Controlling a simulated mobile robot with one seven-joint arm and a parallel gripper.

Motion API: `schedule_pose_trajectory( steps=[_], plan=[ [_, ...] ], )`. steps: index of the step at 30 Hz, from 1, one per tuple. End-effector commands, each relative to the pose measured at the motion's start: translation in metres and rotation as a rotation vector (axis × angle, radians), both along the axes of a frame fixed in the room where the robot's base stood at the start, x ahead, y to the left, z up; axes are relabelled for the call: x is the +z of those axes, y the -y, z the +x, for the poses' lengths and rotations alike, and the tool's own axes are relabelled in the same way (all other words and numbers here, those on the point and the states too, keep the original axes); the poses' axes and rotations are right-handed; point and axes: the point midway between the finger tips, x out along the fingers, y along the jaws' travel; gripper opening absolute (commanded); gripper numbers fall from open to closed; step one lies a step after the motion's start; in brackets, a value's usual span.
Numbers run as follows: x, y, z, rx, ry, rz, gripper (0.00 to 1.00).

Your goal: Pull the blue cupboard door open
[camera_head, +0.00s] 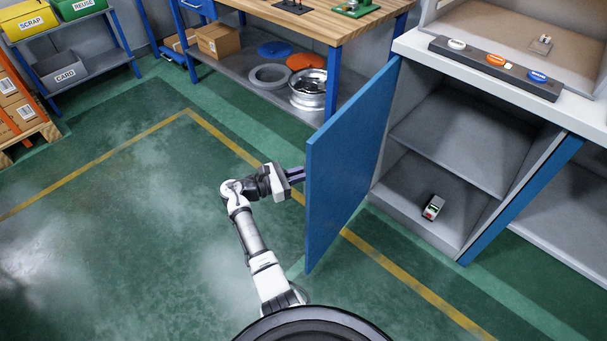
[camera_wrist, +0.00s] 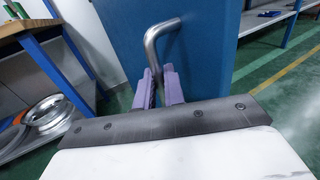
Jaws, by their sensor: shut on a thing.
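The blue cupboard door (camera_head: 345,160) stands wide open, swung out from the grey cupboard (camera_head: 440,135), whose inside shows. In the wrist view the door (camera_wrist: 215,45) fills the upper middle, with a bent metal bar handle (camera_wrist: 163,42) on its face. My gripper (camera_wrist: 160,88) has its two purple fingers shut on the handle's lower part. In the head view my gripper (camera_head: 296,174) reaches the left face of the door; the handle is hidden there.
Inside the cupboard are a shelf (camera_head: 450,140) and a small device (camera_head: 433,207) on the floor panel. A workbench (camera_head: 310,18) with wheel parts below stands behind the door. The green floor (camera_head: 130,220) to the left is clear.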

Motion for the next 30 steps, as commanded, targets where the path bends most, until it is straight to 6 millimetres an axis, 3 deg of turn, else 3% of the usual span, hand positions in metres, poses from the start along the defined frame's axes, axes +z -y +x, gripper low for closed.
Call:
schedule_pose_trajectory(
  steps=[5,6,11,23,30],
  plan=[
    [0.004,0.006,0.004,-0.006,0.005,0.003,0.0],
    [0.004,0.006,0.004,-0.006,0.005,0.003,0.13],
    [0.003,0.004,0.003,-0.004,0.005,0.002,0.32],
    [0.001,0.001,0.001,-0.001,0.002,0.001,0.32],
    [0.0,-0.027,-0.012,0.004,0.003,0.0,0.32]
  ],
)
